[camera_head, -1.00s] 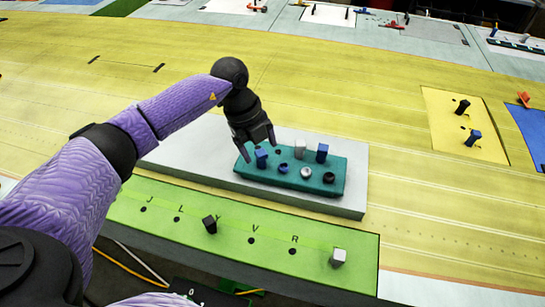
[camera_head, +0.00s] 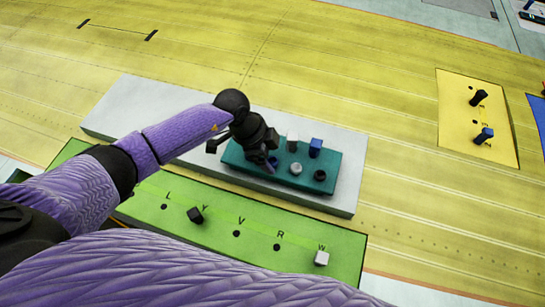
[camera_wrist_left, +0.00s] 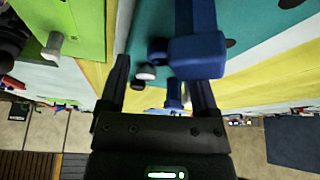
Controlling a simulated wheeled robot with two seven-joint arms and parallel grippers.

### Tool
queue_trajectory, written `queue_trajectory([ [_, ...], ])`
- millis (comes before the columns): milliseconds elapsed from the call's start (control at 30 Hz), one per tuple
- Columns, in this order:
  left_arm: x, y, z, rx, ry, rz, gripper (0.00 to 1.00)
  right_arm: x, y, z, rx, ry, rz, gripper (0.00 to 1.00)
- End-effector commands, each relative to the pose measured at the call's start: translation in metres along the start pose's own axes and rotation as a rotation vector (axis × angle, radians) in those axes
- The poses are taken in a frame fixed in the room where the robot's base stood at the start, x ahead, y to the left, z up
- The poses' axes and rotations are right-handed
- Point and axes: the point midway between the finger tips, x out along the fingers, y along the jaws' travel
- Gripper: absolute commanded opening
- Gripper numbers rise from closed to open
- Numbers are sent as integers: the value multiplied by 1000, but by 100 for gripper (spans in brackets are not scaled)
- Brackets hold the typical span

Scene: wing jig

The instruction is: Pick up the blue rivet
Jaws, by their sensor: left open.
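The teal block (camera_head: 338,163) carries several rivets. One tall blue rivet (camera_head: 315,147) stands at its back right; a short blue one (camera_head: 273,161) is partly covered by my left gripper (camera_head: 241,150). That gripper is open, tilted over the block's left end, hiding part of it. In the left wrist view a large blue rivet (camera_wrist_left: 197,52) looms close by the right finger, with another blue piece (camera_wrist_left: 174,95) behind, between the fingers. I cannot tell whether the gripper touches either. My right gripper is out of view.
A white rivet (camera_head: 292,141), a grey one (camera_head: 296,168) and a black one (camera_head: 320,175) share the block. The block sits on a grey plate (camera_head: 345,190). A green strip (camera_head: 345,248) in front holds rivets; a yellow panel (camera_head: 500,110) is at right.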

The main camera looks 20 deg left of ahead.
Motion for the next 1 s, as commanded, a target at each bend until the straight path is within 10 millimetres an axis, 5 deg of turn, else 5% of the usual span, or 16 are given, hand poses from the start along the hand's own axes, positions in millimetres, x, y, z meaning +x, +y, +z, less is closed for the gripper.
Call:
queue_trajectory([
  [300,16,-1,0,2,-1,-2,80,3,0,-2,0,5,0,59],
  [700,16,-1,0,2,-1,-2,0,3,0,-4,0,7,1,59],
  [1000,13,-1,-1,2,0,-3,0,2,1,-4,0,8,1,59],
])
